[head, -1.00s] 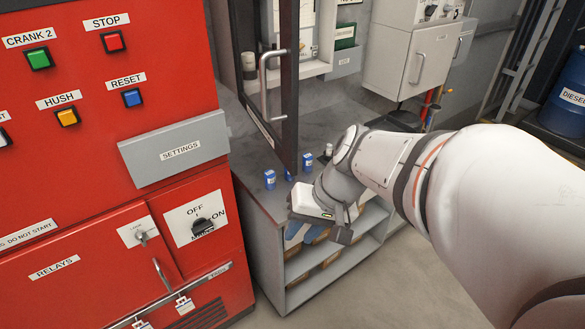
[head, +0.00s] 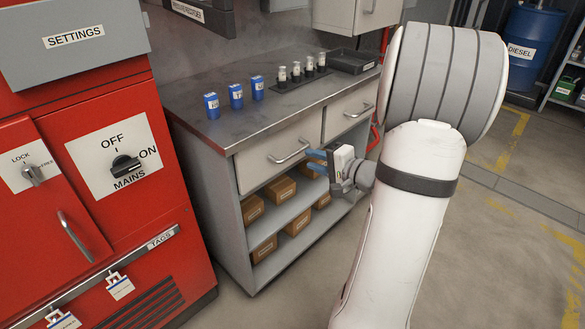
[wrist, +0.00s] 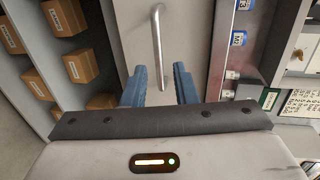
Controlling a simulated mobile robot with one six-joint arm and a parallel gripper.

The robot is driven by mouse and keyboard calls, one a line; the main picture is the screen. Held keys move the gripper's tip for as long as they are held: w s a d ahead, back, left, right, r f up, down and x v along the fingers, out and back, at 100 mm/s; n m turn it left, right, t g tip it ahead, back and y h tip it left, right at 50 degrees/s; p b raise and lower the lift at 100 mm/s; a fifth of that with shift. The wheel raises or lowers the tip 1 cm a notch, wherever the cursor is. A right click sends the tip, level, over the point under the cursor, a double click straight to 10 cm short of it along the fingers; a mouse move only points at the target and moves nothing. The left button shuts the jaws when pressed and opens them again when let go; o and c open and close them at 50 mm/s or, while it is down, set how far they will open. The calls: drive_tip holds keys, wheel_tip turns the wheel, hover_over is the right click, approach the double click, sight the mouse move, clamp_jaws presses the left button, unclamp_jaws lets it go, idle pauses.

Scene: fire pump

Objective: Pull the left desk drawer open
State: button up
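The left desk drawer (head: 262,160) has a pale front and looks shut. Its metal bar handle (head: 288,153) shows at its right part, and in the wrist view the handle (wrist: 157,45) runs up the picture. My gripper (head: 312,160) has blue fingers and is in front of the desk, just right of the handle. In the wrist view my gripper (wrist: 157,80) is open, with one finger to each side of the handle's lower end. The fingers do not close on it, and I cannot tell how deep the handle lies between them.
The right drawer (head: 350,113) is beside it. Cardboard boxes (head: 281,189) sit on open shelves below. Blue packs (head: 236,97), small bottles (head: 295,72) and a black tray (head: 354,61) stand on the worktop (head: 180,87). A red cabinet (head: 100,200) stands close at left.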

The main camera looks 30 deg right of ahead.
sight(296, 152)
drive_tip(key=x, duration=0.5)
drive_tip(key=b+x, duration=0.1)
drive_tip(key=x, duration=0.1)
drive_tip(key=shift+w+d+f, duration=0.25)
drive_tip(key=shift+w, duration=0.15)
drive_tip(key=shift+c, duration=0.6)
clamp_jaws()
